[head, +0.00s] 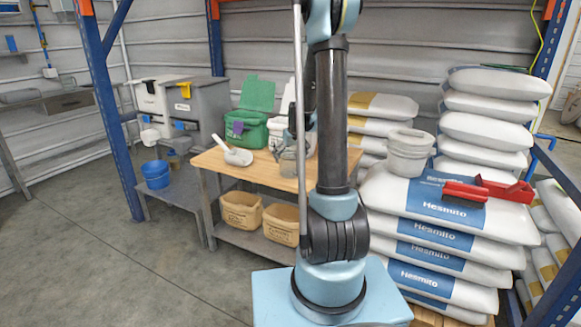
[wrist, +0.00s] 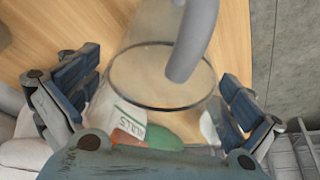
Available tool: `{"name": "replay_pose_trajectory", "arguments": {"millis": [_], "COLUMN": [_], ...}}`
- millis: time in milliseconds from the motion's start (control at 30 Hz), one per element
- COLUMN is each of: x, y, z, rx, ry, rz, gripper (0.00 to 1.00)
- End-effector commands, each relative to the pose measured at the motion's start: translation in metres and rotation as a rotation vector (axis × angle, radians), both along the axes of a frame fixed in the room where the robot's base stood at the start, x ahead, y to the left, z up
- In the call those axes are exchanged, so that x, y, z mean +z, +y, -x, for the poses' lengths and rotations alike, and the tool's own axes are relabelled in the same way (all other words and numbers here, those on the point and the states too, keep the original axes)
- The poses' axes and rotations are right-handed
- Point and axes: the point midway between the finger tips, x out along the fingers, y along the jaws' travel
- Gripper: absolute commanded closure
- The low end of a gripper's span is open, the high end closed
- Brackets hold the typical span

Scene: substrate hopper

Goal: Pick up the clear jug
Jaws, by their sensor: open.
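The clear jug (head: 287,164) stands on the wooden bench in the head view, partly hidden by my arm. In the wrist view, the jug's dark round rim (wrist: 113,87) lies between my open fingers, with a grey curved handle or bar crossing over it. My gripper (wrist: 158,98) is open, one finger on each side of the jug. I cannot tell whether either finger touches it. A white label with lettering and green and orange patches show just below the rim.
A white scoop (head: 238,156) lies on the wooden bench (head: 212,160), left of the jug. A green-lidded tub (head: 246,128) stands behind. Tan bins (head: 241,212) sit on the lower shelf. Stacked sacks (head: 425,225) fill the right side. Floor at left is clear.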

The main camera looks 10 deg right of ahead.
Motion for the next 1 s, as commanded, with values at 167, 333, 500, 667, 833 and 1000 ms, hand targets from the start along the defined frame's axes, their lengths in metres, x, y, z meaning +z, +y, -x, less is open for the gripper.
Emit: {"name": "replay_pose_trajectory", "arguments": {"millis": [167,333,500,667,833,1000], "x": [-0.0066,-0.0067,-0.0065,-0.0066,-0.0067,-0.0059], "y": [0.0007,0.0007,0.0006,0.0005,0.0004,0.0000], "z": [-0.0022,-0.0022,-0.0023,-0.0025,-0.0027,-0.0022], "rx": [0.000,0.000,0.000,0.000,0.000,0.000], "ry": [0.000,0.000,0.000,0.000,0.000,0.000], "rz": [0.000,0.000,0.000,0.000,0.001,0.001], "gripper": [0.00,0.00,0.30,0.43,0.43,0.43]}}
